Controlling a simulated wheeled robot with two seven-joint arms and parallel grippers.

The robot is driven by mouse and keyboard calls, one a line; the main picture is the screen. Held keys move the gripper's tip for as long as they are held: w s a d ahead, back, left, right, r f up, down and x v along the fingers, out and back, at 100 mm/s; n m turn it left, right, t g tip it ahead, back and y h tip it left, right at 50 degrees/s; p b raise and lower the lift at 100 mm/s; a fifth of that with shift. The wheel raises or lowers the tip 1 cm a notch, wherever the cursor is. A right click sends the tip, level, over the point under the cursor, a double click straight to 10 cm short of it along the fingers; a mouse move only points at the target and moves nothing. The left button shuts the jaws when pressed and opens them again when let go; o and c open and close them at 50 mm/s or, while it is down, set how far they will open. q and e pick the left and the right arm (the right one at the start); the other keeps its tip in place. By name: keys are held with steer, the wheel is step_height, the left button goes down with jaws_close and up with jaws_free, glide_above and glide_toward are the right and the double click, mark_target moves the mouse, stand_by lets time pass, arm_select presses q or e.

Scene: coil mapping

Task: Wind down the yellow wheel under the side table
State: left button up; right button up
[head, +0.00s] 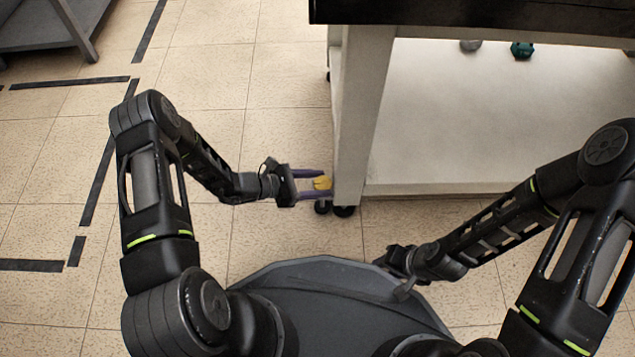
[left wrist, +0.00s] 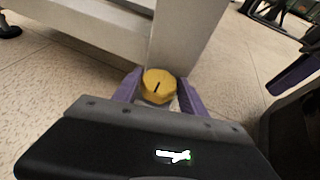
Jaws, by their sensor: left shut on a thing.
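The yellow wheel (head: 322,183) is at the bottom of the near left leg of the side table (head: 362,110), low above the floor. In the left wrist view the yellow wheel (left wrist: 158,84) shows as a knob with a dark slot on its face. My left gripper (head: 318,184) is shut on it, with one purple finger on each side; the fingers (left wrist: 158,92) also show in the left wrist view. My right gripper (head: 398,262) is in front of the table, apart from it; its fingers are too unclear to read.
The table's black top (head: 470,12) overhangs the leg. Black casters (head: 343,210) stand on the floor beside the wheel. A lower shelf (head: 500,120) carries a teal object (head: 521,49) and a grey one (head: 470,45).

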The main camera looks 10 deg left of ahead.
arm_select(q)
steer(key=shift+w+m+g, duration=0.1)
steer(key=shift+m+g, duration=0.2)
steer(key=shift+g, duration=0.1)
steer(key=shift+w+a+m+g+h, duration=0.15)
steer(key=shift+m+g+h, duration=0.3)
steer(key=shift+m+g, duration=1)
steer(key=shift+w+m+g+h, duration=0.2)
steer(key=shift+m+g+h, duration=0.25)
steer(key=shift+m+g, duration=0.95)
steer(key=shift+g, duration=0.25)
steer(key=o, duration=1.1)
steer(key=p+v, duration=0.1)
steer(key=v, duration=0.7)
steer(key=shift+p, duration=0.4)
